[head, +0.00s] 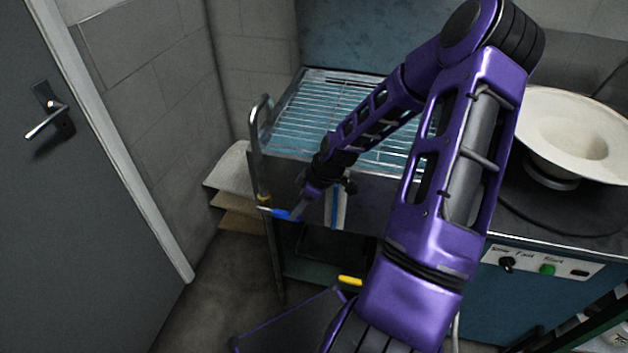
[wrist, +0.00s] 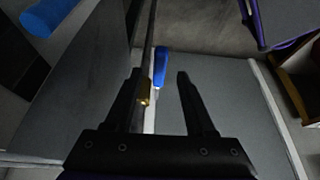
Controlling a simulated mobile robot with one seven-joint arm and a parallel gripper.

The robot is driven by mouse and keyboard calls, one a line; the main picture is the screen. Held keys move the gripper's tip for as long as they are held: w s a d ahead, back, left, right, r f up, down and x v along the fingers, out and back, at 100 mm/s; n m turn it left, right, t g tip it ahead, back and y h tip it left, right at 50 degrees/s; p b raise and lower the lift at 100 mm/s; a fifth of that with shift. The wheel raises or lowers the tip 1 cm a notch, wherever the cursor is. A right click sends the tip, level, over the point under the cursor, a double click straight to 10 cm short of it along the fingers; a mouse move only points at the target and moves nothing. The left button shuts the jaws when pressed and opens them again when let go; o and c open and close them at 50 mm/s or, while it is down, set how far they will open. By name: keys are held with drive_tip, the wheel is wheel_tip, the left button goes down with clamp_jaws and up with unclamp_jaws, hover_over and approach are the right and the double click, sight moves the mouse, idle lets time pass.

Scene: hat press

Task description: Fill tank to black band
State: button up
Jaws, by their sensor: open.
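A blue lever handle (head: 281,213) sits by a brass valve fitting (head: 263,199) on a chrome pipe (head: 259,125) at the left corner of the rack unit. My gripper (head: 291,214) is beside the handle, reaching down from the right. In the wrist view my gripper (wrist: 160,75) is open, with the blue handle (wrist: 161,66) appearing between its fingertips and the brass fitting (wrist: 144,92) near the left finger. I cannot tell whether the fingers touch the handle. A narrow upright blue-and-white strip (head: 336,207) shows behind my arm. I cannot make out a black band.
A wire rack (head: 310,112) tops the unit. A cream hat (head: 575,133) rests on the press at right, above a control panel (head: 541,264). A grey door (head: 70,200) stands left. Stacked sheets (head: 233,180) lie by the wall. A blue cylinder (wrist: 47,14) shows in the wrist view.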

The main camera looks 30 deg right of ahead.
drive_tip(key=p+v, duration=0.2)
drive_tip(key=v, duration=1)
drive_tip(key=shift+p, duration=0.35)
drive_tip(key=shift+w, duration=0.1)
